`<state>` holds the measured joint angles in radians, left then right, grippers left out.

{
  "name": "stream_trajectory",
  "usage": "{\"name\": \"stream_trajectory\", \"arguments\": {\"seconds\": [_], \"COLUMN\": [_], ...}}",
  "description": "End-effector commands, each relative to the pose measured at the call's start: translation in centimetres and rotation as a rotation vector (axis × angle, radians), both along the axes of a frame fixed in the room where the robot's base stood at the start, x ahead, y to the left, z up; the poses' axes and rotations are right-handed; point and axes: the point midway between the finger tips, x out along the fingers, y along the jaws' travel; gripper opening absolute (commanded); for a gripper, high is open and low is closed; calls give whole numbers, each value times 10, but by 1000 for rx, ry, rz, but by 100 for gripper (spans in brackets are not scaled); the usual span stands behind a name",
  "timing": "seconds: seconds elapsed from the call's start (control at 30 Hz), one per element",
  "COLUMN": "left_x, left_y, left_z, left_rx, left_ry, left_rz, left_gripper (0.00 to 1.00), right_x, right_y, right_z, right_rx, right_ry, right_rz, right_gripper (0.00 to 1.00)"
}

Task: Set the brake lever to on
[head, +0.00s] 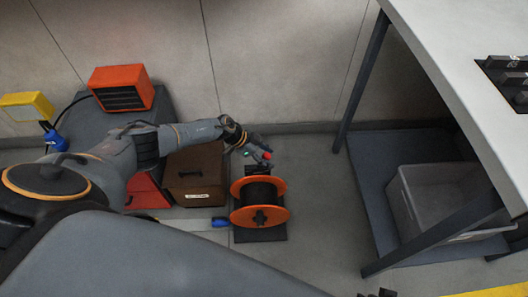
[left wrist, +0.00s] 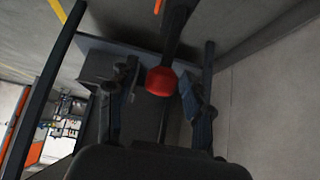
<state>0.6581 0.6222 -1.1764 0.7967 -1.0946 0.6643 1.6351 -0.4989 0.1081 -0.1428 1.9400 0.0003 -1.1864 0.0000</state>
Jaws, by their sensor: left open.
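The brake lever shows as a round red knob (head: 267,155) just above the orange cable reel in the head view. In the left wrist view the red knob (left wrist: 161,81) sits on a dark rod that runs up out of the picture. My left gripper (head: 251,147) is at the knob, its arm reaching in from the left. In the left wrist view its open fingers (left wrist: 160,97) stand on either side of the knob, with gaps visible. The lever's base and any on/off marking cannot be made out. Only dark tips, possibly my right gripper (head: 377,293), show at the bottom edge.
The orange reel (head: 283,213) stands just below the knob, and a brown labelled box (head: 195,184) is to its left. An orange unit (head: 121,88) stands further left. A workbench (head: 455,55) with a grey bin (head: 405,203) on its lower shelf is right. Floor between is clear.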

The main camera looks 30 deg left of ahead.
Motion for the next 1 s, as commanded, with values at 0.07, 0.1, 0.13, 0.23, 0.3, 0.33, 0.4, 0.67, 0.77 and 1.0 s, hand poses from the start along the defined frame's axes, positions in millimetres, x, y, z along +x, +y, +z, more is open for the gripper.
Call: {"name": "stream_trajectory", "arguments": {"seconds": [0.07,0.1,0.13,0.23,0.3,0.33,0.4,0.67,0.77,1.0], "left_x": [-1,-2,-3,-7,-12,-14,-19,-35,-38,-39], "left_y": [4,6,7,15,22,26,34,57,62,64], "left_z": [3,6,8,19,29,34,46,82,89,93], "left_rx": [2,2,3,3,3,4,4,2,1,0], "left_ry": [-1,-1,-2,-3,-2,-3,-2,-1,0,1], "left_rz": [0,0,-1,0,-1,0,-1,-1,-1,-1], "left_gripper": [51,51,51,51,51,51,51,51,51,51], "right_x": [0,0,0,0,0,0,0,0,0,1], "right_y": [0,0,0,0,0,0,0,0,0,0], "right_z": [0,0,0,0,0,0,0,0,0,0], "right_rx": [0,0,0,0,0,0,0,0,0,0], "right_ry": [0,0,0,-1,-1,-1,-1,-2,-2,-2], "right_rz": [0,0,0,0,1,1,1,1,1,1], "right_gripper": [40,40,40,40,40,40,40,40,40,40]}}
